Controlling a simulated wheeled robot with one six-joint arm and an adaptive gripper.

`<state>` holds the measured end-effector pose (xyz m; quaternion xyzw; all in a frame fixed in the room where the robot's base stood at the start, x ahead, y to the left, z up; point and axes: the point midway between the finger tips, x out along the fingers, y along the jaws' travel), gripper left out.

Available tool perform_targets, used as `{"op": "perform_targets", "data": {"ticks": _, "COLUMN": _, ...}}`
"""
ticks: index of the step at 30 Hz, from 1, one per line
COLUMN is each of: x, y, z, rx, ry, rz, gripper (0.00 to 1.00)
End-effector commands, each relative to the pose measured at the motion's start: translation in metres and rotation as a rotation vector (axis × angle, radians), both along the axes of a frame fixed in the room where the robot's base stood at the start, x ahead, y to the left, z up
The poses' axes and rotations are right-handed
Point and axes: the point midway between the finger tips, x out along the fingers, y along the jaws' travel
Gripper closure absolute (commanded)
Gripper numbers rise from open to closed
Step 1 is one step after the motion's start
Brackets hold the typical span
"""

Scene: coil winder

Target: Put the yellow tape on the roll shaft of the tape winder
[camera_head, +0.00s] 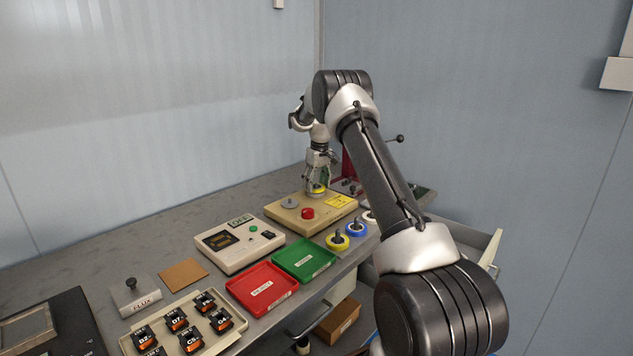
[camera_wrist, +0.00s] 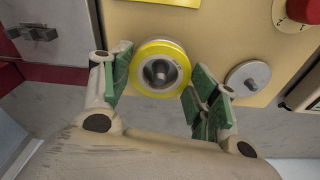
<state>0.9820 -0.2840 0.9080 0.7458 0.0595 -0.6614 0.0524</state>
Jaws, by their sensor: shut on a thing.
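The yellow tape (camera_head: 316,190) is a ring with a pale core. The grey roll shaft (camera_wrist: 159,72) shows inside the core. I cannot tell whether the tape sits fully down on the winder's top.
A yellow ring (camera_head: 338,243), a blue ring (camera_head: 356,230) and a white ring stand on posts along the bench's front edge. A green tray (camera_head: 304,260), a red tray (camera_head: 262,289) and a cream device (camera_head: 240,244) lie left of them. A red stand is behind my gripper.

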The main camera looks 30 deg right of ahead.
Motion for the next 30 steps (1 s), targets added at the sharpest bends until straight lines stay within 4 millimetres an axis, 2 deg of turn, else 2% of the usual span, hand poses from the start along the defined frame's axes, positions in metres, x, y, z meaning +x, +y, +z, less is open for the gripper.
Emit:
{"op": "perform_targets", "data": {"ticks": 6, "x": 0.0, "y": 0.0, "z": -0.006, "rx": 0.0, "ry": 0.0, "rz": 0.0, "gripper": 0.59}}
{"op": "perform_targets", "data": {"ticks": 7, "x": 0.0, "y": 0.0, "z": -0.006, "rx": 0.0, "ry": 0.0, "rz": 0.0, "gripper": 0.34}}
{"op": "perform_targets", "data": {"ticks": 10, "x": 0.0, "y": 0.0, "z": -0.006, "rx": 0.0, "ry": 0.0, "rz": 0.0, "gripper": 0.16}}
{"op": "perform_targets", "data": {"ticks": 23, "x": 0.0, "y": 0.0, "z": 0.0, "rx": 0.0, "ry": -0.001, "rz": 0.0, "gripper": 0.15}}
{"op": "perform_targets", "data": {"ticks": 26, "x": -0.001, "y": -0.001, "z": 0.014, "rx": -0.001, "ry": -0.004, "rz": 0.0, "gripper": 0.15}}
{"op": "perform_targets", "data": {"ticks": 30, "x": -0.005, "y": -0.001, "z": 0.044, "rx": 0.0, "ry": -0.004, "rz": 0.0, "gripper": 0.15}}
